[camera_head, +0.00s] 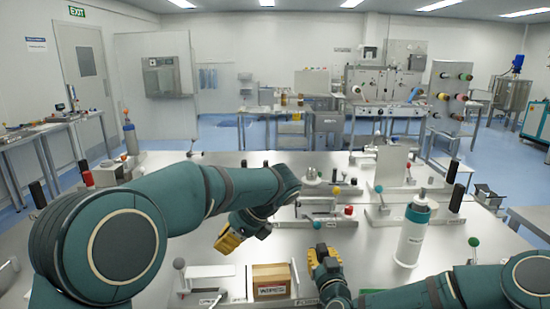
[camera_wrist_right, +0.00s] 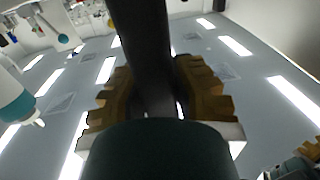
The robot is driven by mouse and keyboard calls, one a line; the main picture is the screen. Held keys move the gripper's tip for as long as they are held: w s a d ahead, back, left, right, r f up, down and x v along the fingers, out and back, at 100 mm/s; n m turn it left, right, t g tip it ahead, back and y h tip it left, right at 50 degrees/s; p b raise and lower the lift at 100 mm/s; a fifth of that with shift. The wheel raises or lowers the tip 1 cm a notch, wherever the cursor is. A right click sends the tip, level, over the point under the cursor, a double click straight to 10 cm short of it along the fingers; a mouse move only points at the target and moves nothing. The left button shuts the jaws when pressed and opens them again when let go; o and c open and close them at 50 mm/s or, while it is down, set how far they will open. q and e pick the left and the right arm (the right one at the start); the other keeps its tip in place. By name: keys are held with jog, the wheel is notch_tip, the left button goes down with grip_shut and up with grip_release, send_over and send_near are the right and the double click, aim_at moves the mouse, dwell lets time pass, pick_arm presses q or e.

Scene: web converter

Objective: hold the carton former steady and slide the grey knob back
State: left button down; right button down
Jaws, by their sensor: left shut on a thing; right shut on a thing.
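A brown carton (camera_head: 271,280) with a printed label stands at the table's near edge. Beside it to the left is a fixture with a pale plate (camera_head: 209,271) and a grey ball knob (camera_head: 179,263) on a thin stem. I cannot tell for sure which fixture is the carton former. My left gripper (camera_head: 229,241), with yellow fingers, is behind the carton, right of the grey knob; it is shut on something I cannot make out. My right gripper (camera_head: 322,256) is right of the carton. In the right wrist view its fingers close around a dark upright bar (camera_wrist_right: 147,60).
A white bottle (camera_head: 411,237) stands to the right of my right gripper. A teal ball knob (camera_head: 473,241) is farther right. Bare table (camera_head: 290,243) shows between my grippers.

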jog(key=shift+f, duration=0.1)
jog(key=c, duration=0.9)
grip_release()
jog(key=shift+o, duration=0.2)
jog(key=shift+r, duration=0.2)
jog(key=s+d, duration=0.1)
jog(key=s, duration=1.1)
jog(key=shift+d, duration=0.15)
